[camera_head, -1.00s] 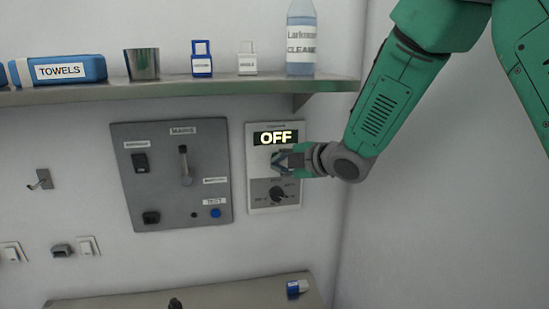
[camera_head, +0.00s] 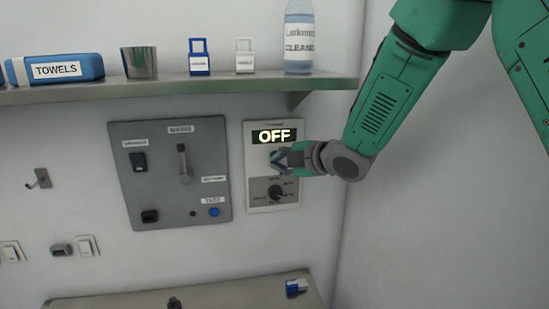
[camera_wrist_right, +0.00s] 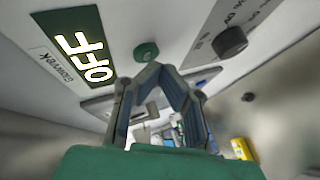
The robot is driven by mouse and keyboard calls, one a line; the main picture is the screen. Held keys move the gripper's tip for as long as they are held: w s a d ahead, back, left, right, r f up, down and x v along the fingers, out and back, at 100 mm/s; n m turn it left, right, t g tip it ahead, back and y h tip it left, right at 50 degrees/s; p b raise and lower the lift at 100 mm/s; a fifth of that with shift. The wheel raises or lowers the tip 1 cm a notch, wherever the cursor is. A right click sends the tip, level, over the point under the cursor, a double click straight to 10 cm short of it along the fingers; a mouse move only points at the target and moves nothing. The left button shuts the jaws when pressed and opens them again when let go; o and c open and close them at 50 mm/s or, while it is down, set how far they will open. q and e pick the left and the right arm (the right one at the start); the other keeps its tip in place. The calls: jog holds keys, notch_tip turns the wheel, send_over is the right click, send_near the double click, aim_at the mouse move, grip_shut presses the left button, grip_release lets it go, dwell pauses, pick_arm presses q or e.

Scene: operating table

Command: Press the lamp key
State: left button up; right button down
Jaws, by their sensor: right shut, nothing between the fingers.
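A white wall panel (camera_head: 254,191) carries a lit display (camera_head: 274,136) reading OFF and a dark rotary dial (camera_head: 275,192). In the right wrist view, the display (camera_wrist_right: 82,50) is at the upper left, and a round green key (camera_wrist_right: 146,52) shows just beyond my fingertips. No readable label marks this key as the lamp key. My right gripper (camera_head: 281,159) is shut and empty, in front of the panel between display and dial. In the wrist view its fingertips (camera_wrist_right: 160,70) are close to the green key; I cannot tell whether they touch. My left gripper is out of view.
A grey panel (camera_head: 167,205) with switches, a lever and a blue button (camera_head: 214,212) is left of the white panel. A shelf (camera_head: 190,90) with towels, a cup, padlocks and a bottle overhangs both. A lower ledge (camera_head: 220,295) runs below. Bare wall lies right.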

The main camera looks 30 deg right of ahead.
jog(key=shift+d, duration=0.15)
jog(key=shift+w+a+r, duration=0.15)
jog(key=shift+w+a, duration=0.25)
jog(key=shift+a, duration=0.25)
jog(key=shift+w+d, duration=0.1)
jog(key=shift+d, duration=0.3)
jog(key=shift+a, duration=0.15)
jog(key=shift+s, duration=0.6)
